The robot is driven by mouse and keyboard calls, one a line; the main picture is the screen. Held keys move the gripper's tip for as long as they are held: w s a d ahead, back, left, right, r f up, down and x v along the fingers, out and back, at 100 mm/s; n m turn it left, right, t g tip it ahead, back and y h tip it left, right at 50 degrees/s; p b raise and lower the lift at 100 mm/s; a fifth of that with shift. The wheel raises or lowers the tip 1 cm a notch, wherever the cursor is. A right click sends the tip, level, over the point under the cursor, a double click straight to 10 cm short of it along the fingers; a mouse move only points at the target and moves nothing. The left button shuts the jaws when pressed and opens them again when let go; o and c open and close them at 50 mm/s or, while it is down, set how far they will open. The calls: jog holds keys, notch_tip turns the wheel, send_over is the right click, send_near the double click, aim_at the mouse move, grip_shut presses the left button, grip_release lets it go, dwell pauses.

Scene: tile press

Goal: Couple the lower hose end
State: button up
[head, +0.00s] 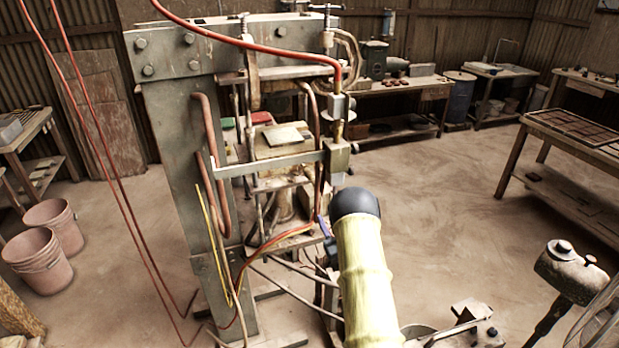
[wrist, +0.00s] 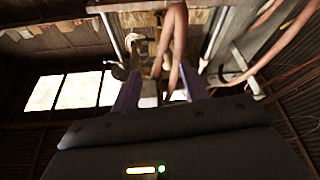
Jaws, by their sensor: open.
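In the wrist view my gripper (wrist: 160,73) is open, its two purple-blue fingers apart. Pinkish hoses (wrist: 174,45) hang in front of and between the fingertips; I cannot tell if they touch. In the head view my yellow forearm hides most of the gripper; a small blue part (head: 323,228) shows beside it, near the orange-red hose (head: 290,238) low on the press. That hose runs down from the press's right side and bends left. I cannot make out the lower hose end.
The steel press frame (head: 180,150) stands left of my arm, with a bracket bar (head: 265,163) reaching right. Pink buckets (head: 40,260) stand on the left floor. A table with a tile rack (head: 575,130) is at right.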

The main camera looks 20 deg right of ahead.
aim_at(309, 175)
jog(key=shift+a, duration=0.1)
jog(key=p+x, duration=0.6)
jog(key=x, duration=1.1)
jog(key=shift+w+a+r, duration=0.1)
jog(key=shift+w, duration=0.1)
grip_shut()
